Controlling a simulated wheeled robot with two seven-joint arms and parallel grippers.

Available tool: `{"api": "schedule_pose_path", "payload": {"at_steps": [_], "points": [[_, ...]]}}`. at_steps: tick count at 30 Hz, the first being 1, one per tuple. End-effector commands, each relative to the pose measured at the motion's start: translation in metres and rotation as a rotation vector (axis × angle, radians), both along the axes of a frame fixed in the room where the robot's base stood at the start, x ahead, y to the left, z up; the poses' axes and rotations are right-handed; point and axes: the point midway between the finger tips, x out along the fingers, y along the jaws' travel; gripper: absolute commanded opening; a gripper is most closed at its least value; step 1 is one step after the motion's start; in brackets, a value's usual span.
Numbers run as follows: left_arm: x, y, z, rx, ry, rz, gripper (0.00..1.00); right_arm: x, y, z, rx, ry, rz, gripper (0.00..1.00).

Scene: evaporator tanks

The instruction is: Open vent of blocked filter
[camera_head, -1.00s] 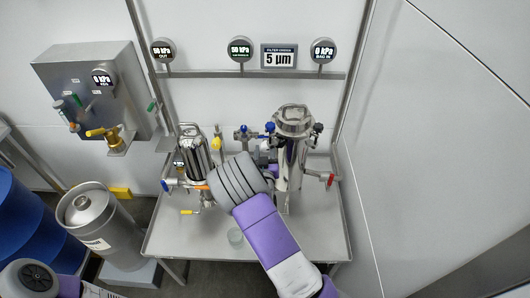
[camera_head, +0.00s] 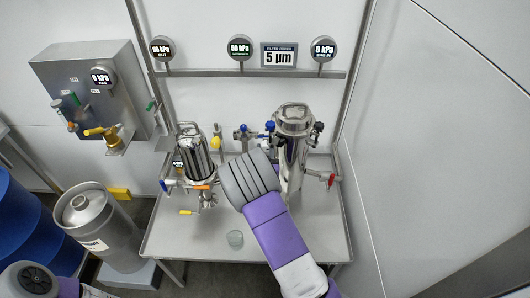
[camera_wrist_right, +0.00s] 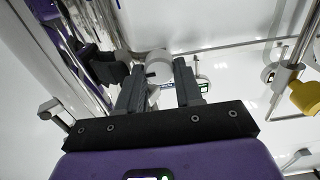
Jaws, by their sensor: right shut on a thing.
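The tall steel filter housing (camera_head: 295,150) stands upright at the right of the steel table, with dark knobs and a blue knob near its top. A second, shorter filter unit (camera_head: 190,160) stands to its left. My right gripper (camera_wrist_right: 158,85) is at the left side of the tall housing; in the head view its wrist hides the fingers. In the right wrist view the fingers are shut on a pale round piece (camera_wrist_right: 158,67); I cannot tell if it is a vent knob. Dark fittings (camera_wrist_right: 110,70) on the shiny housing are left of the fingers. My left gripper is out of view.
Gauges (camera_head: 240,46) and a "5 µm" sign (camera_head: 279,55) hang on the wall behind. A red-handled valve (camera_head: 331,180) is right of the tall housing. A steel keg (camera_head: 98,220) and blue drum (camera_head: 35,225) are left.

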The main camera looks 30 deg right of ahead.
Motion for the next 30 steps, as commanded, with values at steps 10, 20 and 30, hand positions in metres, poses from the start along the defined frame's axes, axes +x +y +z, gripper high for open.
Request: {"api": "schedule_pose_path", "payload": {"at_steps": [10, 20, 30], "points": [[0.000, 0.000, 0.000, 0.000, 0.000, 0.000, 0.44, 0.000, 0.000, 0.000, 0.001, 0.001, 0.000, 0.46], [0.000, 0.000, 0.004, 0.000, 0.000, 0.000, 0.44, -0.027, 0.018, 0.000, 0.003, 0.004, 0.002, 0.46], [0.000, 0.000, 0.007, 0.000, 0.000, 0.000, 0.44, -0.063, 0.039, 0.000, 0.002, 0.001, -0.001, 0.46]]}}
